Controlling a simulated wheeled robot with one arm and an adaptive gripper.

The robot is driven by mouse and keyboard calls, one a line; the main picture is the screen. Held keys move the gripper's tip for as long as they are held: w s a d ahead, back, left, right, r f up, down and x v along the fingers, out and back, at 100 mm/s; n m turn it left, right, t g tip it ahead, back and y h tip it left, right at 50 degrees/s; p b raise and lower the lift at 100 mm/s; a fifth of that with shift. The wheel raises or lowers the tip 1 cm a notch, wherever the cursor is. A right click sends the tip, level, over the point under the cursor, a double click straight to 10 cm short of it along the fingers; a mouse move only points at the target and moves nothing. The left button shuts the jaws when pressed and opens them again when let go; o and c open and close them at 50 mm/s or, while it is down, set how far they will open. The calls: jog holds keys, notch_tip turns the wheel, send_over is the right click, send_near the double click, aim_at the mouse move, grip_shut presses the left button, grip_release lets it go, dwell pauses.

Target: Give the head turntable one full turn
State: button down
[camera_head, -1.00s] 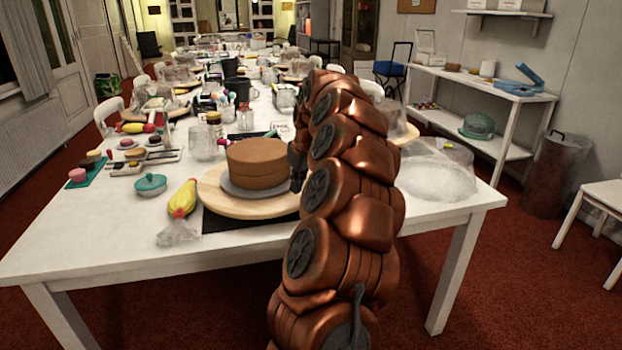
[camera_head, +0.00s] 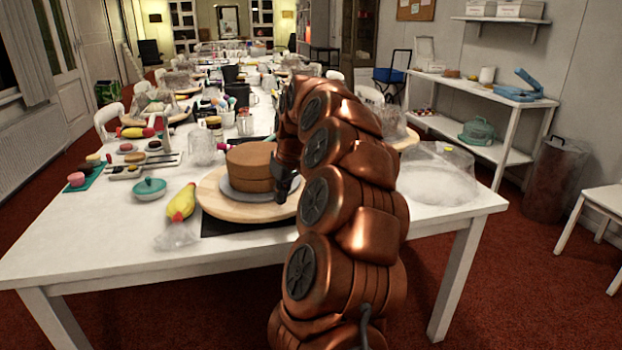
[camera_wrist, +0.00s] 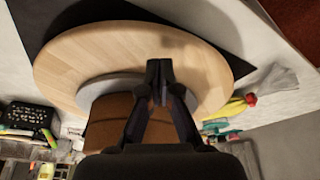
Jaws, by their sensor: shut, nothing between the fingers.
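The head turntable (camera_head: 218,205) is a round pale wooden disc at the near end of the long white table. A brown cake (camera_head: 250,167) sits on a grey round board (camera_head: 232,187) on top of it. My gripper (camera_head: 281,196) is shut and empty, fingers pointing down at the right side of the disc, beside the cake. In the wrist view my gripper (camera_wrist: 158,66) shows over the wooden disc (camera_wrist: 100,55), with the cake (camera_wrist: 108,122) behind the fingers. Whether the fingertips touch the wood I cannot tell. My arm hides the disc's right edge.
A yellow piping bag (camera_head: 182,203) lies just left of the turntable, and a teal lidded bowl (camera_head: 149,188) stands farther left. A clear cover (camera_head: 438,175) is on the right. The table's front left is clear.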

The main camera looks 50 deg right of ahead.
aim_at(296, 204)
jog(key=shift+f+b, duration=0.45)
jog(key=shift+f, duration=0.7)
jog(key=shift+s+d+r+p, duration=0.1)
jog(key=shift+s+d+p, duration=0.1)
jog(key=shift+d, duration=0.35)
jog(key=shift+s+d+r+p, duration=0.1)
jog(key=shift+s+d+p, duration=0.05)
jog(key=shift+d, duration=0.35)
jog(key=shift+d+f, duration=0.1)
jog(key=shift+s+d, duration=0.1)
jog(key=shift+d, duration=0.05)
jog(key=shift+s+d+f+p, duration=0.15)
jog(key=shift+d+p, duration=0.1)
jog(key=shift+d, duration=0.25)
jog(key=shift+s+d+r+p, duration=0.1)
jog(key=shift+d+p, duration=0.15)
jog(key=shift+d, duration=0.25)
jog(key=shift+r+p, duration=0.65)
jog(key=shift+r, duration=0.75)
